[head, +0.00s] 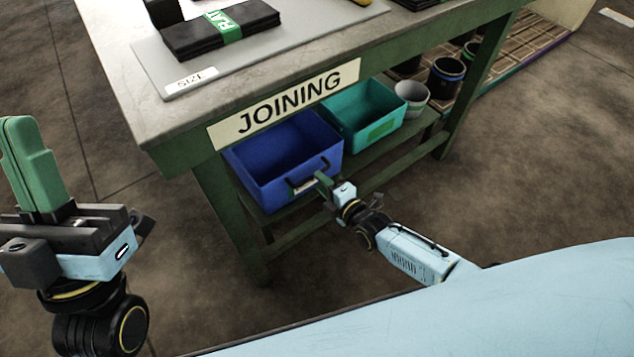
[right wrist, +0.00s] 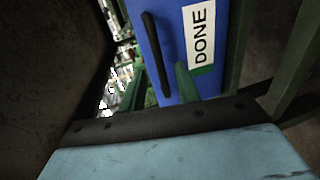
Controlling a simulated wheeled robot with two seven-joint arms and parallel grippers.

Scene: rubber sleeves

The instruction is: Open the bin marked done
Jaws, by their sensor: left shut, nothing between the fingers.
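The blue bin (head: 285,160) sits under the JOINING table, its open top and front showing in the head view. In the right wrist view its front (right wrist: 212,85) carries a white DONE label (right wrist: 201,34) with a green edge, beside a black bar handle (right wrist: 152,45). My right gripper (head: 322,182) is at this handle. In the right wrist view its green fingers (right wrist: 163,80) appear apart, with the handle between them and a gap on one side. Contact cannot be told. My left gripper (head: 20,122) is shut and empty, at the left, away from the bin.
A teal bin (head: 388,130) stands beside the blue one on the lower shelf, then a grey pot (head: 413,97) and dark pots (head: 447,77). The JOINING table (head: 175,125) overhangs the bins; its green leg (head: 228,225) is close by. The floor in front is clear.

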